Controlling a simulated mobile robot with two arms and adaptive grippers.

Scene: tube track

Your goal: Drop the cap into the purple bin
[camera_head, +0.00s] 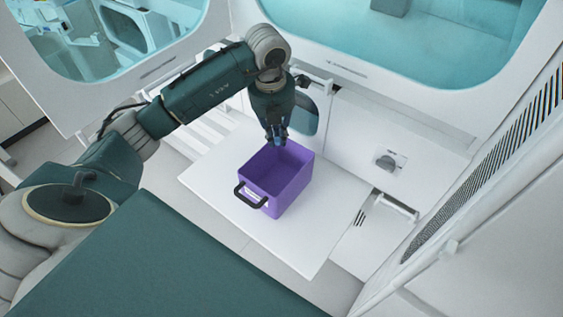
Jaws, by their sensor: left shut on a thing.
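The purple bin (290,188) stands upright on a white shelf, open at the top, with a dark handle on its front left side. My left gripper (277,141) points down over the back left rim of the bin. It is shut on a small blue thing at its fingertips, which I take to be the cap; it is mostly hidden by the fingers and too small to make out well. The inside of the bin that I can see looks empty. My right gripper is not in view.
The white shelf (221,182) has free room around the bin. A white wall with cabinet panels and a knob (388,162) rises behind it, below a large window (400,35). A striped vent panel stands at the right.

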